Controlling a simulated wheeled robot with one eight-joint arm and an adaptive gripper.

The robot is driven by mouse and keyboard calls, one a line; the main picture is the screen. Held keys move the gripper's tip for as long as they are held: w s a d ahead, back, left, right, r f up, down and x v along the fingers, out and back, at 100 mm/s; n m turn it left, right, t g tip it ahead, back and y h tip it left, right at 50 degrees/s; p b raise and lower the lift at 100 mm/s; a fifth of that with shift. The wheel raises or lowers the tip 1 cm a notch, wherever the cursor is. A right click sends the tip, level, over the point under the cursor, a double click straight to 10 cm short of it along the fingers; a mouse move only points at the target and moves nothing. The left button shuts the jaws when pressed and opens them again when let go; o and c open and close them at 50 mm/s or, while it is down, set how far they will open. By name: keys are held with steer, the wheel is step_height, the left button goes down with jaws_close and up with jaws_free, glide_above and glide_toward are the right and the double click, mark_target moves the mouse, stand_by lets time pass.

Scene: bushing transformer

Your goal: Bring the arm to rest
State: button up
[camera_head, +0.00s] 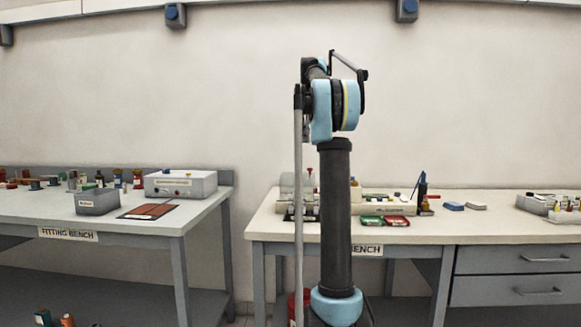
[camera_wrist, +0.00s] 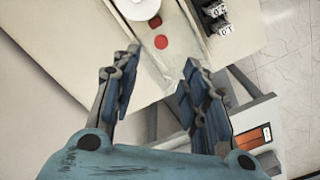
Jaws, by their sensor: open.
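My arm (camera_head: 336,190) stands upright in the middle of the head view, in front of the right bench, with its upper joints folded high against the wall. My gripper (camera_wrist: 162,66) shows in the wrist view with its two blue-padded fingers spread apart. Nothing is held between them. Beyond the fingertips, a red disc (camera_wrist: 161,42) lies on a pale surface. In the head view I cannot make out the gripper's fingers.
The fitting bench (camera_head: 120,222) is at left, with a grey bin (camera_head: 97,201) and a white box (camera_head: 180,184). The right bench (camera_head: 480,228) carries red and green trays (camera_head: 385,221) and a parts tray (camera_head: 555,208). A gap separates the benches. Tiled floor (camera_wrist: 290,60) shows at right.

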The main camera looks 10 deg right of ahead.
steer(key=s+a+f+m+t, duration=0.1)
steer(key=s+a+f, duration=0.2)
steer(key=s+f, duration=0.7)
steer(key=s+a+f+m, duration=0.2)
steer(key=s+f, duration=0.7)
steer(key=s, duration=0.4)
steer(key=s+a+f+m+t, duration=0.1)
steer(key=s+a+f, duration=0.2)
steer(key=s+f, duration=0.7)
steer(key=s+f+m, duration=0.2)
steer(key=s+f, duration=1)
steer(key=f, duration=0.4)
steer(key=shift+a, duration=0.35)
steer(key=shift+w+f, duration=0.25)
steer(key=shift+w, duration=0.2)
